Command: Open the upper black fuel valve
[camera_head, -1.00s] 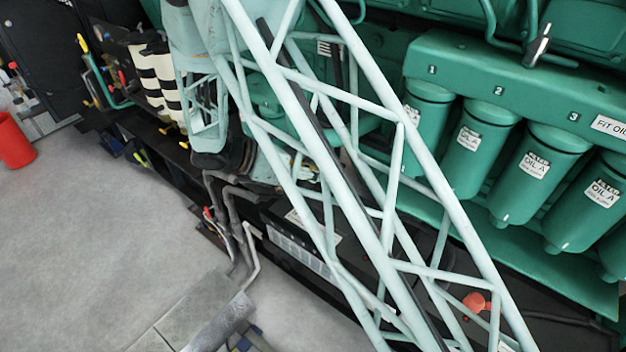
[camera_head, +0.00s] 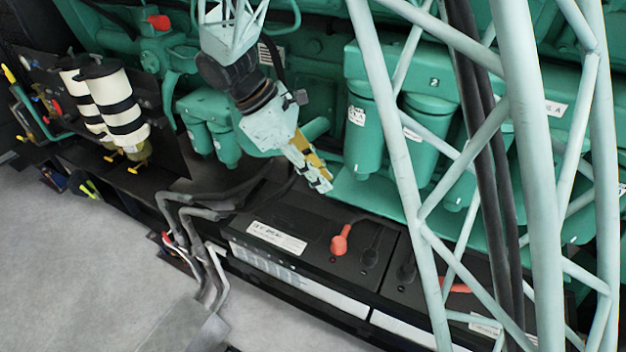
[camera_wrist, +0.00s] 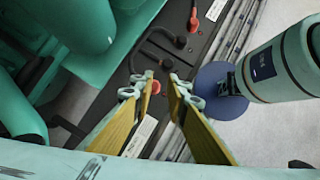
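My gripper (camera_head: 318,176) hangs in front of the green engine in the head view, above the black battery boxes and left of the green filter canisters. In the wrist view my gripper (camera_wrist: 163,82) has two fingers with yellow pads, with a gap between their tips and nothing held. I cannot make out a black fuel valve in either current view. Valves with yellow handles (camera_head: 134,168) sit below the black-and-white cylinders at the left. My lattice arm covers part of the right side of the head view.
Black battery boxes (camera_head: 300,238) lie below the gripper, with a red cable boot (camera_head: 340,239) on top; one also shows in the wrist view (camera_wrist: 193,20). Grey pipes (camera_head: 205,235) run down to the floor. Filter canisters (camera_head: 365,130) stand behind my arm. Grey floor (camera_head: 75,270) is clear at lower left.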

